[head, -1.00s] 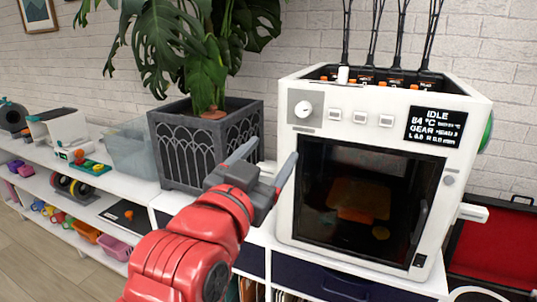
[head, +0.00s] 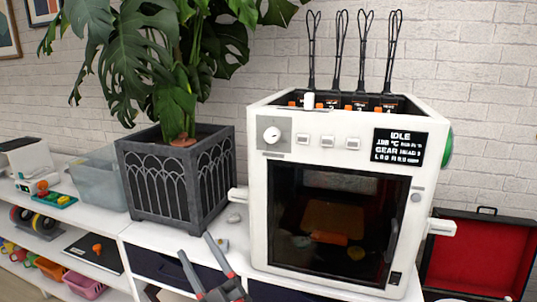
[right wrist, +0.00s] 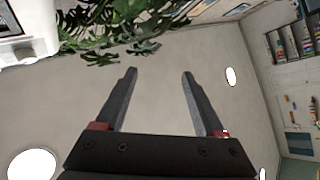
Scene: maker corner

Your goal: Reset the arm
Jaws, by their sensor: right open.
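My right gripper (head: 203,259) is low in the head view, in front of the white shelf top and left of the printer. Its two fingers are spread apart with nothing between them. In the right wrist view the same gripper (right wrist: 158,75) is open and empty, its fingers pointing up toward a plain ceiling. My left gripper is not in view.
A white 3D printer (head: 258,190) with a dark door stands on the white shelf (head: 120,238). A plant in a dark grey pot (head: 160,185) stands left of it, beside a clear bin (head: 97,180). An open red-lined case (head: 480,255) is at right.

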